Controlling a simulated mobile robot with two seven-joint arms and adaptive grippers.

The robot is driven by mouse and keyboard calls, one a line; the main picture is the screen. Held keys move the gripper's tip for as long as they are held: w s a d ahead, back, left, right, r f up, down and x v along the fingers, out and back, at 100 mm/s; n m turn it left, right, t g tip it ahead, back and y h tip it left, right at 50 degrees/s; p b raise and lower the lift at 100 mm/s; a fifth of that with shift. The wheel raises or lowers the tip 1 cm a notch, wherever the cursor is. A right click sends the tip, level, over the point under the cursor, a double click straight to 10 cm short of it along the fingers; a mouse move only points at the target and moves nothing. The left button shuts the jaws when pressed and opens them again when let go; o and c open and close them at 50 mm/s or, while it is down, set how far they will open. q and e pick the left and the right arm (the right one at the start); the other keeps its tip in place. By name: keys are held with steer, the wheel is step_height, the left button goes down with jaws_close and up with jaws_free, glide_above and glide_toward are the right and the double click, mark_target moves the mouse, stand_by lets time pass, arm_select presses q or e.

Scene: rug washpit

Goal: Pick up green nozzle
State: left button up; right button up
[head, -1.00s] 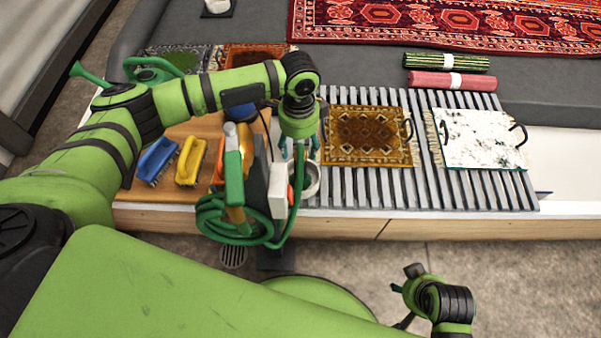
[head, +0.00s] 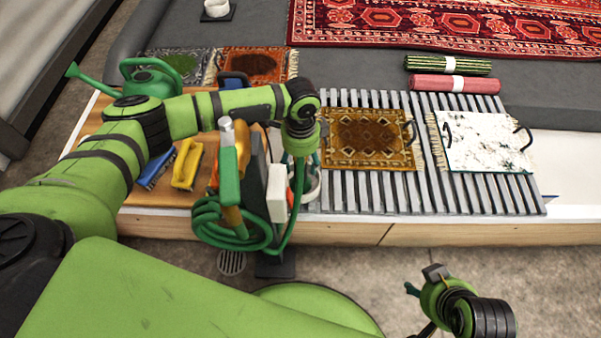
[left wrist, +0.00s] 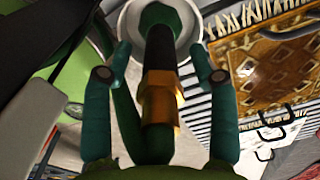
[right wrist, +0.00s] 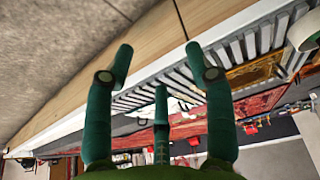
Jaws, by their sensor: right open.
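In the left wrist view a green nozzle (left wrist: 160,60) with a black collar and a brass hex fitting lies between the two teal fingers of my left gripper (left wrist: 160,68). Gaps show on both sides of it, so the fingers look open around it. Its green far end overlaps a white round rim (left wrist: 132,22). In the head view my left gripper (head: 303,165) points down beside the hose stand, and my wrist hides most of the nozzle. My right gripper (right wrist: 157,60) is open and empty; it also shows at the lower right of the head view (head: 420,282).
A coiled green hose (head: 245,235) and an upright green-handled tool (head: 229,178) stand close left of the left gripper. Blue (head: 155,167) and yellow (head: 187,165) brushes lie on the wooden top. A slatted rack (head: 375,195) holds a brown rug sample (head: 368,140) and a white one (head: 483,140).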

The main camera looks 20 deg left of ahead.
arm_select(q)
jaws_close()
steer(key=shift+r, duration=0.15)
